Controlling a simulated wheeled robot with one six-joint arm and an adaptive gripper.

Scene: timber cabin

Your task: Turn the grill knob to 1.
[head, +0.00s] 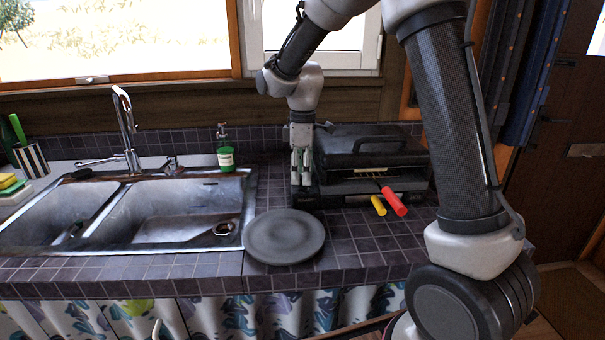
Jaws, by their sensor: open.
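A dark grill (372,148) with a handled lid stands on the tiled counter, right of the sink. My gripper (301,181) points down at the grill's left front side, close to its lower front edge. Its fingers look close together at this size, but the jaws are open with nothing seen in them. The grill knob cannot be made out; the gripper may cover it. Whether the fingers touch the grill cannot be told.
A dark round plate (284,237) lies in front of the gripper. A green soap bottle (225,150) and a double sink (170,213) are to the left.

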